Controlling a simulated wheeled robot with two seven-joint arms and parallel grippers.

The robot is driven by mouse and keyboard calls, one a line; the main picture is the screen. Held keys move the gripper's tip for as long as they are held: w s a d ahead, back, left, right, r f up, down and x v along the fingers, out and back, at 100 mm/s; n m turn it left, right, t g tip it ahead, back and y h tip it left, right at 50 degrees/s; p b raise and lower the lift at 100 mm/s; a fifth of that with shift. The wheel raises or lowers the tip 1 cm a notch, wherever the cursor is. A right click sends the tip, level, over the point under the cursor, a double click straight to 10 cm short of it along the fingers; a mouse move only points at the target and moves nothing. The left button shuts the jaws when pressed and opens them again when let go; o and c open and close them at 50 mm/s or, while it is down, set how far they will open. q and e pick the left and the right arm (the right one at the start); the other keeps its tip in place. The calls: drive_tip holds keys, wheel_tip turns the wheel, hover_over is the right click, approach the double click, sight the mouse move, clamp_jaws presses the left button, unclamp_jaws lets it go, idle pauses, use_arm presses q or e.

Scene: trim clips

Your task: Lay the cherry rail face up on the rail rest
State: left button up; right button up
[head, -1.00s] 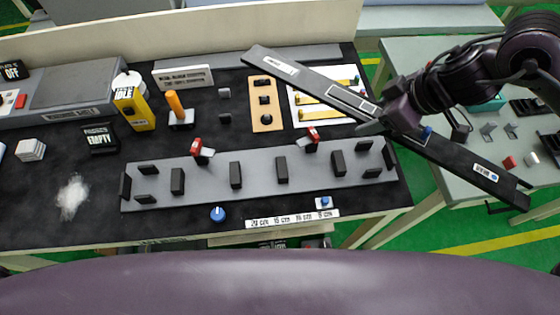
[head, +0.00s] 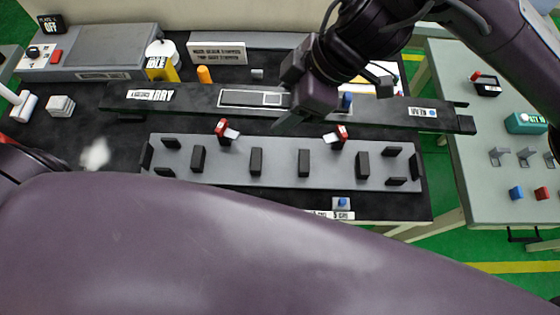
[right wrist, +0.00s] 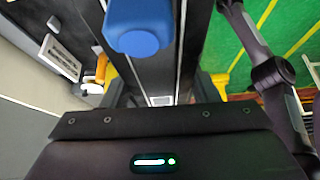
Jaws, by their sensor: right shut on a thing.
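The long rail (head: 190,102) looks black rather than cherry. It shows a label at each end, a framed strip in the middle and a blue piece (head: 346,101). My right gripper (head: 293,114) is shut on it near the middle and partly hides it. The rail appears held above the bench, just behind the rail rest in the head view and nearly parallel to it. The rail rest (head: 225,177) is a grey plate with several black posts and two red-and-white clips. The right wrist view shows the blue piece (right wrist: 138,30) close up. My left gripper is not in view.
A yellow bottle (head: 160,68), an orange-handled tool (head: 204,74) and a sign (head: 216,52) stand behind the rail. A small white stack (head: 60,106) is at left. A side table (head: 480,130) with small parts is at right, across a gap.

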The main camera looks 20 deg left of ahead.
drive_tip(key=shift+s+a+f, duration=0.1)
drive_tip(key=shift+s+a, duration=0.2)
wheel_tip(320, 180, down, 20)
drive_tip(key=shift+r, duration=0.15)
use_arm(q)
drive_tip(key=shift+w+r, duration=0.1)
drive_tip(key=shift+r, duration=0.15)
use_arm(e)
drive_tip(key=o, duration=1.2)
